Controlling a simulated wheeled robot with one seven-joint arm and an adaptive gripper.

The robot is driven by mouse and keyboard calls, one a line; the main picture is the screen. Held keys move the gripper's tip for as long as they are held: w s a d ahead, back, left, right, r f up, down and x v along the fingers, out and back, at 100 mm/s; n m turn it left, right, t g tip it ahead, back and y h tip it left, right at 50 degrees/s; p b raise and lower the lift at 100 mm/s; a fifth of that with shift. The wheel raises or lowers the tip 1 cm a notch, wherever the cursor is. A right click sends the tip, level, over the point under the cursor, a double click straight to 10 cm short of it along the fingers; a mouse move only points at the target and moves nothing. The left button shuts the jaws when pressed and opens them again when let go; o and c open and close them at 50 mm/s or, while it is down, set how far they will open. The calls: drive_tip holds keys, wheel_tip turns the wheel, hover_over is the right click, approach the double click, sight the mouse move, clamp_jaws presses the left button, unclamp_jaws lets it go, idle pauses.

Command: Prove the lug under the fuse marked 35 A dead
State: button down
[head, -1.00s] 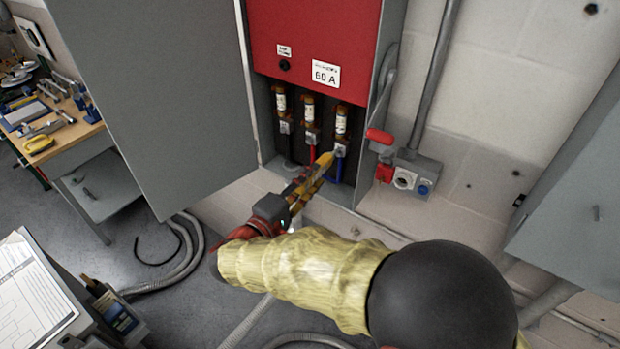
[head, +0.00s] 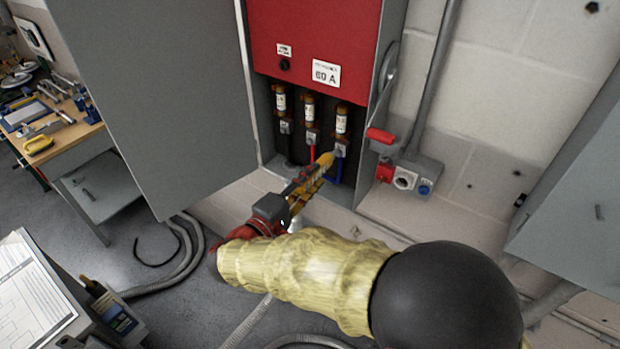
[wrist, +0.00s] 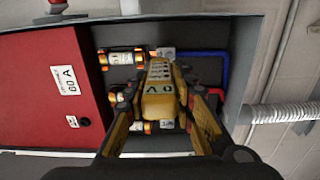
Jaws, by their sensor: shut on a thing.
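My gripper (head: 304,187) is shut on a yellow tester (head: 323,163), which points up and right into the fuse cabinet. The tester also fills the middle of the wrist view (wrist: 158,100). Three fuses, left (head: 281,101), middle (head: 309,108) and right (head: 341,122), stand in a row; their ratings are too small to read. Below them are the left lug (head: 286,127), the middle lug (head: 312,137) with a red cable, and the right lug (head: 340,149) with a blue cable. The tester's tip is close to the right lug; I cannot tell whether it touches.
A red cover marked 60 A (head: 325,73) hangs above the fuses. The grey door (head: 170,100) stands open at left. A red-handled switch lever (head: 380,136) and a socket box (head: 415,172) are at right. A workbench (head: 65,140) stands far left.

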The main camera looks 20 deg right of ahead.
sight(299, 190)
drive_tip(key=shift+a, duration=0.1)
idle(0.3)
drive_tip(key=shift+b+v, duration=1)
drive_tip(key=shift+v, duration=2.4)
